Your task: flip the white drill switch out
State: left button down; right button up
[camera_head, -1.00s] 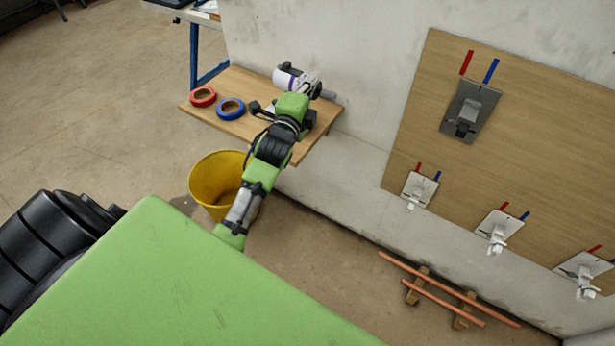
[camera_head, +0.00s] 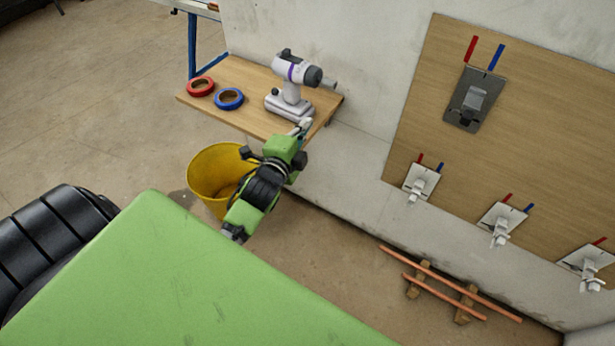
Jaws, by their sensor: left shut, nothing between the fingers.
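The white drill (camera_head: 291,85) stands upright on the wooden wall shelf (camera_head: 246,116). It has a purple band, a dark chuck pointing right and a white battery foot. Its switch is too small to make out. My left gripper (camera_head: 304,124) is at the shelf's front edge, just in front of and below the drill's foot in the picture. It is shut and empty. I cannot tell for certain whether it touches the shelf; it looks apart from the drill body. My right gripper is out of view.
A red tape roll (camera_head: 200,87) and a blue tape roll (camera_head: 229,98) lie left of the drill. A yellow bucket (camera_head: 212,176) stands below the shelf. A wooden panel (camera_head: 543,130) with several valve plates is on the wall at right. Copper pipes (camera_head: 450,283) lie on wooden blocks.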

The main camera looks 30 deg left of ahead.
pick_arm(q)
jog(key=s+d+f+n+g+h, duration=0.15)
jog(key=s+f, duration=0.25)
jog(key=f, duration=0.7)
jog(key=s+d+f+n+g+b, duration=0.1)
jog(key=s+d+f+n+g, duration=0.2)
jog(key=f, duration=0.7)
jog(key=s+d+f+g+h, duration=0.15)
jog(key=s+f, duration=0.35)
jog(key=f, duration=0.6)
jog(key=s+d+f+n+g, duration=0.1)
jog(key=s+f+n+g, duration=0.1)
jog(key=s+f, duration=0.5)
jog(key=s+d+f+n+g, duration=0.1)
jog(key=s+f+g, duration=0.3)
jog(key=s, duration=1.3)
jog(key=s+d+f+n+g, duration=0.2)
jog(key=s+f+n, duration=0.2)
jog(key=s+f, duration=0.6)
jog(key=s, duration=0.2)
jog(key=shift+s+f+g, duration=0.35)
jog(key=shift+g, duration=0.05)
jog(key=shift+d, duration=0.1)
